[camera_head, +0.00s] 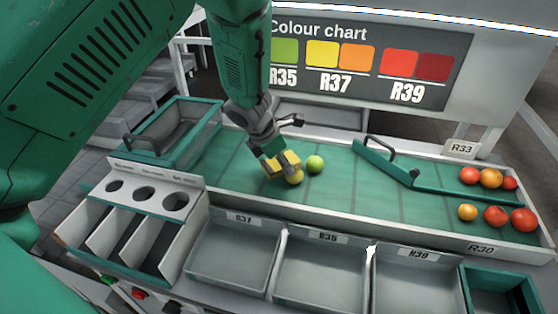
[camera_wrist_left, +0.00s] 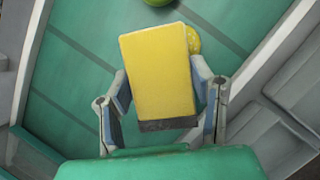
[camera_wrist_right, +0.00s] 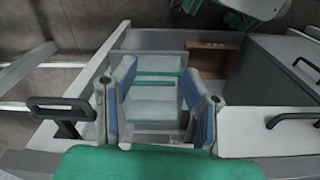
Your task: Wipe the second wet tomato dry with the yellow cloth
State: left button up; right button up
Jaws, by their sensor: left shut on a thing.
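My left gripper (camera_head: 268,152) is shut on the yellow cloth (camera_wrist_left: 157,70), a thick block-like pad that also shows in the head view (camera_head: 271,166). A yellow tomato (camera_head: 295,177) lies on the green belt right at the cloth. In the left wrist view the cloth hides most of this tomato (camera_wrist_left: 194,40); whether they touch is hard to tell. A green tomato (camera_head: 315,164) lies just to its right, apart from the cloth. I cannot see which tomato is wet. My right gripper (camera_wrist_right: 158,75) is open and empty, away from the belt tomatoes.
Red, orange and yellow tomatoes (camera_head: 495,215) lie at the belt's right end, around a green divider bar (camera_head: 410,179). Grey trays (camera_head: 318,275) line the front. A holed sorting box (camera_head: 140,205) and a green-rimmed crate (camera_head: 165,140) stand left. The middle belt (camera_head: 340,196) is clear.

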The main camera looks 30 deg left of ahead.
aim_at(296, 161)
pick_arm(q)
jog(key=shift+w+d+p, duration=0.45)
jog(key=shift+w+p, duration=0.2)
jog(key=shift+w, duration=0.05)
jog(key=shift+w+d+p, duration=0.45)
jog(key=shift+w+p, duration=0.15)
jog(key=shift+w, duration=0.1)
jog(key=shift+r+p, duration=2.35)
jog(key=shift+r, duration=0.7)
jog(key=shift+f, duration=0.15)
jog(key=shift+s+d+f+b, duration=0.25)
jog(key=shift+f+b, duration=0.5)
jog(key=shift+b, duration=0.1)
jog(key=shift+s+d+f+b, duration=0.2)
jog(key=shift+d+f+b, duration=0.1)
jog(key=shift+f+b, duration=0.5)
jog(key=shift+s+d+f+b, duration=0.25)
jog(key=shift+f+b, duration=0.5)
jog(key=shift+b, duration=0.1)
jog(key=shift+f+b, duration=0.8)
jog(key=shift+f, duration=0.05)
jog(key=shift+w+r, duration=0.1)
jog(key=shift+w, duration=0.05)
